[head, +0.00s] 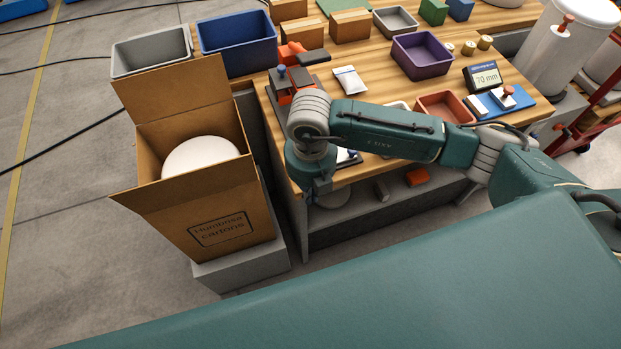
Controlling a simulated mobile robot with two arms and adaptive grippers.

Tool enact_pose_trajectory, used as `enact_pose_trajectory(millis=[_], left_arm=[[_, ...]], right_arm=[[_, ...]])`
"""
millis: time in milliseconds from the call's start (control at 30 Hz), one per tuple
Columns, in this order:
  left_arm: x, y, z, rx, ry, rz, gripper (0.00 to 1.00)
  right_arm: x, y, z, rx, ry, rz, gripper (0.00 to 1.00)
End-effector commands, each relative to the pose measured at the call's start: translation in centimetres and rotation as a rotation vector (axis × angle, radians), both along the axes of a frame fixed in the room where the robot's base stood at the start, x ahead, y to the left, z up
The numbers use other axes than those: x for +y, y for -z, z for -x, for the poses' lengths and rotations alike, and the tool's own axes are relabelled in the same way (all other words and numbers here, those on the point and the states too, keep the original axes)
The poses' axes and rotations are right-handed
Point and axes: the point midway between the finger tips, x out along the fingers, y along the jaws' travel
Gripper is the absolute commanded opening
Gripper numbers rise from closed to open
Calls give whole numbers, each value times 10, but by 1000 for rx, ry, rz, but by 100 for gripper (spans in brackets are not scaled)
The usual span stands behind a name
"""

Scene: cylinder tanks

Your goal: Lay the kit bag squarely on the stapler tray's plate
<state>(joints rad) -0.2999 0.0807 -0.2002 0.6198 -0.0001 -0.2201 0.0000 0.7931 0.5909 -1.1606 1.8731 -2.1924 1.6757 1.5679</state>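My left gripper is not in view.
An open carton (222,222) with a white round thing inside stands left of the table. Grey (150,52) and blue (238,43) bins stand behind it. A purple bin (422,56), an orange-red tray (446,107) and a display reading 70 mm (484,77) are on the table.

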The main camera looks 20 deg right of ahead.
Motion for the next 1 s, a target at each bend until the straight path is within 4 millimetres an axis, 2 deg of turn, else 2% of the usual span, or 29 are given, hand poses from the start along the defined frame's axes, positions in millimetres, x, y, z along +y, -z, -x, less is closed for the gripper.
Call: enact_pose_trajectory(millis=[100, 200, 333, 500, 800, 1000], left_arm=[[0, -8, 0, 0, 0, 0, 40], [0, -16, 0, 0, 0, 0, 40], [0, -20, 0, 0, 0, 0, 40], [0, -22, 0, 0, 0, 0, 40], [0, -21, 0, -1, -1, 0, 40], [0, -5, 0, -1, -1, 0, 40]], right_arm=[[0, 23, 1, 4, 0, 1, 0], [-8, 20, -17, -2, 3, 1, 0], [-13, 21, -29, 0, 0, -1, 0], [-17, 23, -36, 0, -2, -1, 0], [-17, 23, -36, 0, -2, -2, 0], [-25, 28, -54, -4, 2, 0, 0]])
